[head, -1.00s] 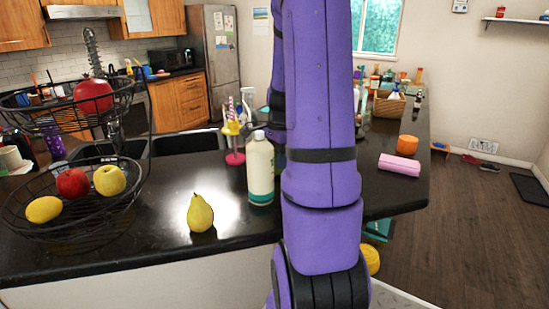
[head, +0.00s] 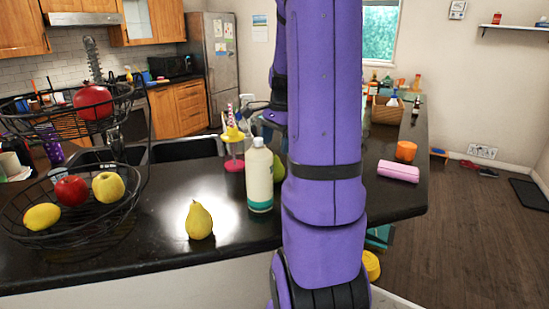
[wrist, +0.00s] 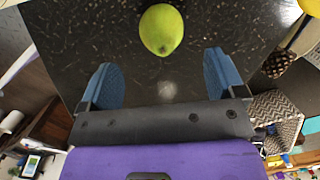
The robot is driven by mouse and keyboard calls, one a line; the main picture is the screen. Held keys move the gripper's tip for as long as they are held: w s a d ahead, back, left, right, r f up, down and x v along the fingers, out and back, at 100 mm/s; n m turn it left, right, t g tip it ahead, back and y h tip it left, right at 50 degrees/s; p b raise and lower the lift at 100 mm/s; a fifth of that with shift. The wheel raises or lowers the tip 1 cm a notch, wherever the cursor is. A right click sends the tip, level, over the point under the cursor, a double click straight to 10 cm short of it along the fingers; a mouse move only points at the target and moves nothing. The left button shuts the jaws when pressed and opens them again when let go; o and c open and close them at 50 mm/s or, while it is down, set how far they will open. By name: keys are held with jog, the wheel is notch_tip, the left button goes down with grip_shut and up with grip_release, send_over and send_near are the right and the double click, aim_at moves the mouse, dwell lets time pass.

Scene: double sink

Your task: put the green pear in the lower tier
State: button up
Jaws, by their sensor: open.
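The green pear (wrist: 162,30) lies on the dark counter in the wrist view, just beyond my fingertips and near the middle between them. In the head view a small part of it (head: 278,170) seems to show between the white bottle and my arm. My gripper (wrist: 158,64) is open and empty, its two blue fingers apart. In the head view my purple arm hides it. The lower tier (head: 75,232) of the black wire stand is at the left and holds a lemon, a red apple and a yellow apple. The upper tier (head: 40,128) holds a red fruit.
A yellow pear (head: 199,220) stands on the counter between the stand and the white bottle (head: 259,180). A pink and yellow holder (head: 233,150) stands behind the bottle. The sink (head: 185,150) is behind. A pink packet (head: 398,171) and orange jar (head: 406,151) are right of my arm.

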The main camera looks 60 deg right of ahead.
jog(key=r, duration=0.4)
jog(key=shift+d, duration=0.35)
jog(key=shift+o, duration=0.4)
jog(key=shift+s+r, duration=0.1)
jog(key=shift+r, duration=0.15)
jog(key=m+t+y, duration=0.3)
jog(key=m+t, duration=0.1)
jog(key=m, duration=0.5)
send_near(276, 168)
jog(key=d, duration=0.1)
jog(key=x, duration=0.4)
jog(key=d+x, duration=0.1)
jog(key=x, duration=0.1)
jog(key=shift+w+f, duration=0.2)
jog(key=shift+w+x, duration=0.1)
jog(key=shift+x, duration=1.2)
jog(key=shift+w+x, duration=0.15)
jog(key=shift+x, duration=1.1)
jog(key=shift+d, duration=0.15)
jog(key=c, duration=1.1)
jog(key=shift+c, duration=0.2)
